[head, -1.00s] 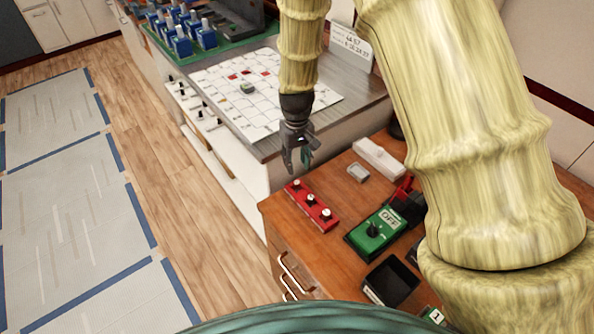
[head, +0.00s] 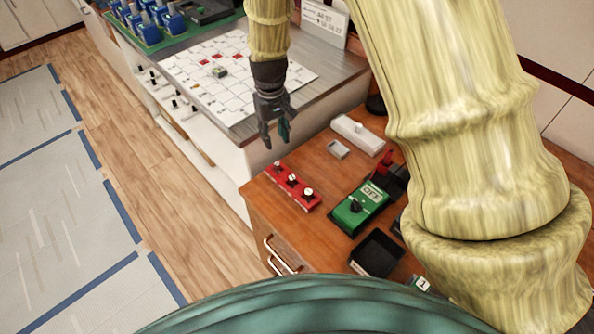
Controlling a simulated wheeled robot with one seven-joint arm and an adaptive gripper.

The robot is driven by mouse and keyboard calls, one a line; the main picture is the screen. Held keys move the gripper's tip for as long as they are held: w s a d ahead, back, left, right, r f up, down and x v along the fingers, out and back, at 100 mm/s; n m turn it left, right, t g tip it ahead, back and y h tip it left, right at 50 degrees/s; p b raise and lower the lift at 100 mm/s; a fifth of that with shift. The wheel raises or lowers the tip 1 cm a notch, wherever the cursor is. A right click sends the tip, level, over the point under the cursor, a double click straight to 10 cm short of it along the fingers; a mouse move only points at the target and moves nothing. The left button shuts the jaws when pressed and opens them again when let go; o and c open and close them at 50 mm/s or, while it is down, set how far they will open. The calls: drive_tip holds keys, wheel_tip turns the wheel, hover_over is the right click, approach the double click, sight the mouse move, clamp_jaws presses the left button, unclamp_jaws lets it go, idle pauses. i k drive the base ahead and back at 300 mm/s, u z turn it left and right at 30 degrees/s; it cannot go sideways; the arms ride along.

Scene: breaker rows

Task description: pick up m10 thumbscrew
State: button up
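A red block (head: 300,196) lies along the left part of the brown wooden worktop. Three small knobbed pieces stand in it in a row: one at the far end (head: 279,167), one in the middle (head: 293,179) and one at the near end (head: 309,192). They look like thumbscrews, but no size marking can be read, so I cannot tell which is the M10. My gripper (head: 275,139) hangs in the air above and beyond the block's far end, fingers pointing down. Its fingers are apart, with nothing visible between them. It touches none of the pieces.
Right of the block are a green box marked OFF (head: 360,207) and an open black tray (head: 377,253). A small grey dish (head: 338,149) and a white box (head: 358,134) lie behind. Farther back is a grey counter with a gridded white sheet (head: 238,80).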

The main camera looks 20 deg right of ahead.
sight(308, 194)
drive_tip(key=z, duration=1.55)
drive_tip(key=k, duration=0.9)
drive_tip(key=u, duration=0.95)
drive_tip(key=i, duration=0.5)
